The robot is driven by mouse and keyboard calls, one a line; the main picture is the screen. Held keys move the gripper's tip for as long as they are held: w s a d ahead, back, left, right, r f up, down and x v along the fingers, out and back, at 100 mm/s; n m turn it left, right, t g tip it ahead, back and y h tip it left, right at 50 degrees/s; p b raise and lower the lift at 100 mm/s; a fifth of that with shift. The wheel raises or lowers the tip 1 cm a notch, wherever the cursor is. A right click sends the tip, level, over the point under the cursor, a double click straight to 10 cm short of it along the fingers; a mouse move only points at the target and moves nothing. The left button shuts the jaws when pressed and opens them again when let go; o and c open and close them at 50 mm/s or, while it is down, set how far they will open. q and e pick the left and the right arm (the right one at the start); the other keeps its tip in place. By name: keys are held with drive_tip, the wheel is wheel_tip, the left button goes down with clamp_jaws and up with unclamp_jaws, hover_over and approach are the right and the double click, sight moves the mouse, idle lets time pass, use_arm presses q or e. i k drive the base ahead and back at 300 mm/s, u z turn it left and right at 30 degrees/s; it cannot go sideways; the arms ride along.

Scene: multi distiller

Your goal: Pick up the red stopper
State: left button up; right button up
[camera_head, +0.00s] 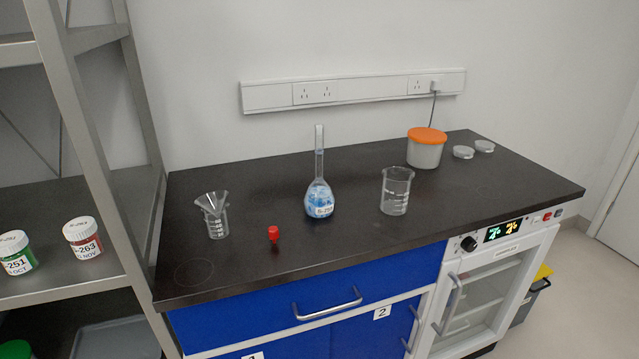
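The red stopper (273,233) stands on the dark bench top (350,246), near its front edge and left of the middle. It looks small, with a wider red top and a darker lower part. It stands apart from the glassware, between a small beaker with a funnel on the left and a round flask on the right. Nothing covers it. Neither of my grippers is in view.
Behind the stopper are the beaker with funnel (214,222), the long-necked flask (319,198) with blue contents, and an empty beaker (396,191). An orange-lidded tub (426,148) stands farther right. A metal shelf (85,150) rises at the left. The bench front-left is clear.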

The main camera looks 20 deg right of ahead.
sight(273, 232)
drive_tip(key=u, duration=2.25)
drive_tip(key=i, duration=1.55)
drive_tip(key=z, duration=3)
